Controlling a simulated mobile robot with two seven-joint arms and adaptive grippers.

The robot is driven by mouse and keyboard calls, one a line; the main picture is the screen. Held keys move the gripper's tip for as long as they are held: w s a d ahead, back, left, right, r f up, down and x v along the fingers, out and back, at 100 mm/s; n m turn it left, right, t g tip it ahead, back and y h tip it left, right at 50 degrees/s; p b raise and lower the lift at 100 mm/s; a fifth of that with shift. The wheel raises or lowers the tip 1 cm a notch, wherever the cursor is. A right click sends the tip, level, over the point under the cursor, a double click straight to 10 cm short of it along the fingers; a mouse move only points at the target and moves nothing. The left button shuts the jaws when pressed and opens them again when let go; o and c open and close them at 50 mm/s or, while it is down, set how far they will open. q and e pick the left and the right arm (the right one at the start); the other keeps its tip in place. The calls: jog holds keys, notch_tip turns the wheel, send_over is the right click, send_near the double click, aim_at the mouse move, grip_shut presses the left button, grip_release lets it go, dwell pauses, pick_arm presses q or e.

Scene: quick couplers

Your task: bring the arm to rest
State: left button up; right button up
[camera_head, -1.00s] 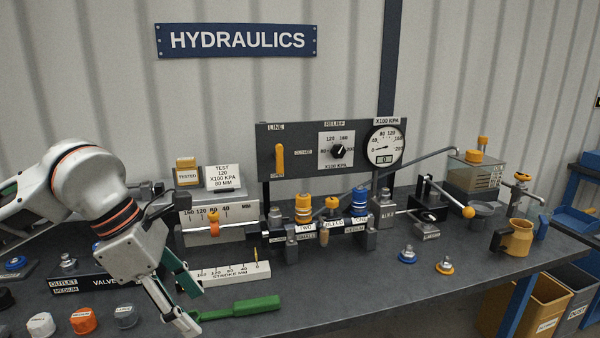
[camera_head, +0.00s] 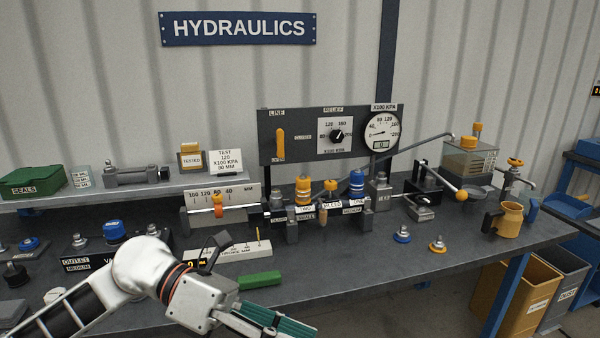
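My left arm comes in at the bottom left, low in front of the bench. Its gripper (camera_head: 268,322) is at the bottom edge, pointing right, with teal finger pads. The fingertips are partly cut off, so I cannot tell whether it is open or shut. I see nothing clearly held in it. A green handle (camera_head: 260,279) lies on the bench just behind the gripper, partly hidden by my arm. My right gripper is not in view.
The dark bench (camera_head: 370,270) carries a coupler stand (camera_head: 320,220), a gauge panel (camera_head: 290,140), a blue-ringed coupler (camera_head: 402,235) and an orange-ringed one (camera_head: 438,244). A yellow mug (camera_head: 509,220) stands at right. The bench's front middle is clear.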

pick_arm(q)
jog(key=w+r+n+t+h, duration=0.1)
jog(key=w+n+t+h, duration=0.65)
jog(key=n+t, duration=0.6)
jog(key=w+a+f+n+t+y, duration=0.2)
jog(key=a+f+n+t+y, duration=0.3)
jog(key=f+n, duration=0.4)
jog(key=w+a+f+n+t+y, duration=0.25)
jog(key=a+f+n+y, duration=0.45)
jog(key=n, duration=0.5)
jog(key=s+a+f+n+g+y, duration=0.2)
jog(key=s+f, duration=0.3)
jog(key=f, duration=0.4)
jog(key=s+a+f+n+g+y, duration=0.2)
jog(key=s+f+n, duration=0.3)
jog(key=f, duration=0.4)
jog(key=s+a+f+n+g+y, duration=0.2)
jog(key=s+f, duration=0.4)
jog(key=f, duration=0.3)
jog(key=shift+a+f+n+y, duration=0.2)
jog(key=shift+a+n+y, duration=0.45)
jog(key=shift+a, duration=0.15)
